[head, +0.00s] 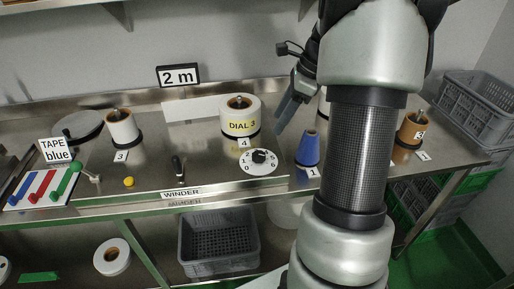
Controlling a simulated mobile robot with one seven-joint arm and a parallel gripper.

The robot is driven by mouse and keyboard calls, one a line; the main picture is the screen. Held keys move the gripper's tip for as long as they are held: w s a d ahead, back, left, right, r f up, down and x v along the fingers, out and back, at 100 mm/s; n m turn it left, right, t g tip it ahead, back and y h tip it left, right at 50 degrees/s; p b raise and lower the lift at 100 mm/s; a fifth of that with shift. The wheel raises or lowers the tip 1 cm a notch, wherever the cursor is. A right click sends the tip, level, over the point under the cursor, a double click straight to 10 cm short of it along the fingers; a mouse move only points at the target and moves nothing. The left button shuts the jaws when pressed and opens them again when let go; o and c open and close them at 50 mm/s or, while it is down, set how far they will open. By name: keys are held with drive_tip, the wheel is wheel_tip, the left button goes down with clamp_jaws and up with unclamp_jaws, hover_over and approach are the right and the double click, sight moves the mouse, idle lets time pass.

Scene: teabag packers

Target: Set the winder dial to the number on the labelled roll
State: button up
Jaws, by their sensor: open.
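The labelled roll (240,105) is a cream spool standing on the steel bench, with a yellow label that reads "DIAL 3". The winder dial (247,168) is a white disc just in front of it, with a black knob (259,156) at its centre. Numbers including 2, 0 and 6 show around its rim; the knob hides part of the disc, and I cannot tell which number it points to. My gripper (282,115) is open and empty, above and to the right of the dial, apart from it. My arm hides part of the bench to the right.
A blue cone (308,149) stands close right of the dial. A white roll (122,128), a black-handled crank (178,168) and a yellow knob (128,182) are to the left. A brown roll (411,130) stands at right. A "2 m" sign (178,76) is behind.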

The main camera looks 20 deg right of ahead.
sight(259, 154)
drive_tip(key=b+x, duration=0.1)
drive_tip(key=x, duration=1.3)
drive_tip(key=shift+d+f, duration=0.1)
drive_tip(key=c, duration=1.1)
